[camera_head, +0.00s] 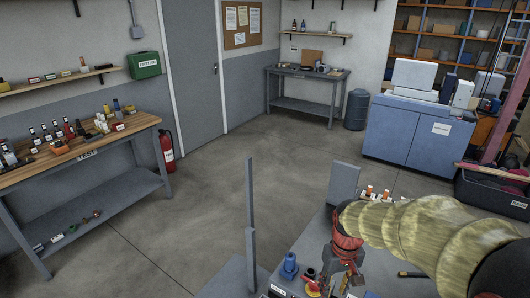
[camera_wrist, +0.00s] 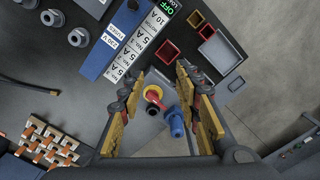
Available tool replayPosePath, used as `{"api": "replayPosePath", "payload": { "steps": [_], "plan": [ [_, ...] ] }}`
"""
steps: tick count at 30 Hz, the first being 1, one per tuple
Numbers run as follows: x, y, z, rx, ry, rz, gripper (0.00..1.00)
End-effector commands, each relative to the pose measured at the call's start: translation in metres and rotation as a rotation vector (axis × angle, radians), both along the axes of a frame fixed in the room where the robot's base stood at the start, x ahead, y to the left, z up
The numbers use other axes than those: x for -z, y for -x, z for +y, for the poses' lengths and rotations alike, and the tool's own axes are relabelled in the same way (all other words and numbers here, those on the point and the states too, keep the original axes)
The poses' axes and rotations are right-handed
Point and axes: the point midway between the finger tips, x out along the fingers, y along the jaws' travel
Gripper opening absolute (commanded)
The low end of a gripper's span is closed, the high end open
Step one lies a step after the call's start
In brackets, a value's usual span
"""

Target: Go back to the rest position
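My gripper (camera_head: 346,268) is low over the grey bench at the bottom right of the head view. In the wrist view my gripper (camera_wrist: 160,82) has its two yellow-padded fingers spread apart, with nothing held between them. Below and between the fingers lie a yellow round part with a red lever (camera_wrist: 153,96) and a blue plug-like part (camera_wrist: 176,122). The blue part also shows in the head view (camera_head: 289,266), left of my gripper. How far the fingertips are above these parts I cannot tell.
A blue labelled fuse box (camera_wrist: 112,42), small red bins (camera_wrist: 169,50) and orange-white parts (camera_wrist: 45,142) are around the gripper. Grey uprights (camera_head: 250,205) rise by the bench. A wooden workbench (camera_head: 85,150) stands left; open floor (camera_head: 200,210) lies between.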

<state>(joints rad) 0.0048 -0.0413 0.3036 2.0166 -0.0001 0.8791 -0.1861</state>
Motion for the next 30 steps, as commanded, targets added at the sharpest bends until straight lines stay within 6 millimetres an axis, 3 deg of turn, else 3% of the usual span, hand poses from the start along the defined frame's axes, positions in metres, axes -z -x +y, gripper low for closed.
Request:
{"api": "replayPosePath", "payload": {
  "steps": [1,6,15,19,24,30],
  "plan": [
    [-0.019,0.016,0.0,0.034,0.0,-0.03,0.33],
    [-0.061,0.066,0.001,0.133,-0.005,-0.118,0.33],
    [-0.114,0.138,0.002,0.184,-0.026,-0.315,0.33],
    [-0.134,0.154,0.002,0.182,-0.034,-0.407,0.33],
    [-0.159,0.159,0.002,0.18,-0.041,-0.492,0.33],
    [-0.163,0.16,0.002,0.179,-0.043,-0.508,0.33]
  ]
}}
